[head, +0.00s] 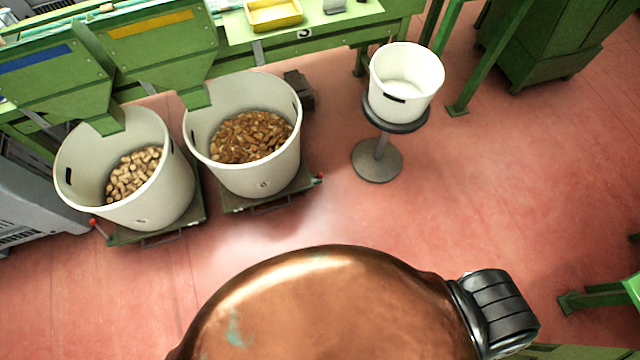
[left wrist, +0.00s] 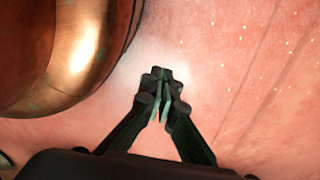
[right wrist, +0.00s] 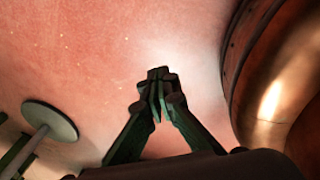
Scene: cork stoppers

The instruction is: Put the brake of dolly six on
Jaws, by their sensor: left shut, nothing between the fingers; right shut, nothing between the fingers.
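Two low green dollies stand on the floor at the left of the head view, each under a large pale tub. The left dolly (head: 160,236) has a red-tipped lever (head: 95,222) at its left front corner. The right dolly (head: 270,203) has a red-tipped lever (head: 319,177) at its right side. Small marks on the tubs are too small to read, so I cannot tell which dolly is six. My left gripper (left wrist: 160,85) and my right gripper (right wrist: 158,82) are shut and empty above bare floor in their wrist views. Neither shows in the head view.
The left tub (head: 170,185) holds pale corks; the right tub (head: 275,175) holds brown pieces. Green chutes (head: 160,55) overhang them. A white bucket (head: 420,75) sits on a round stool (head: 377,160). The red floor (head: 400,220) before the dollies is clear. Green legs stand at right.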

